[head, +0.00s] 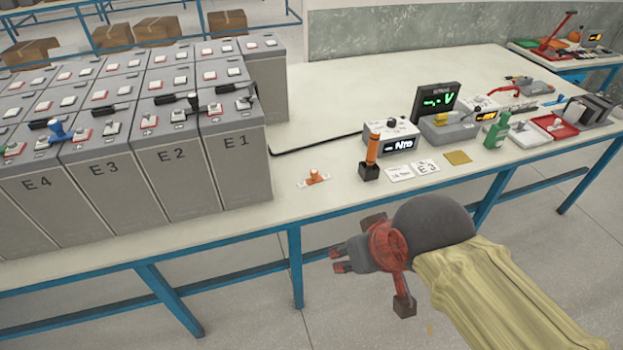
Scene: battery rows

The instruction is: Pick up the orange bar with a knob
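A small orange knob piece on a short pale bar (314,178) lies flat on the near part of the table, right of the grey battery marked E1. An upright orange handle (372,149) stands in a dark block farther right. My gripper (389,262) is in front of the table's near edge, right of and nearer than both orange items. Its fingers are spread apart, with nothing seen between them. It touches neither item.
Rows of grey batteries (233,165) fill the table's left side. A meter (436,103), a grey-white box (391,138), cards (425,167), a green bottle (496,130) and a red tray (556,126) stand right. The tabletop around the short bar is clear.

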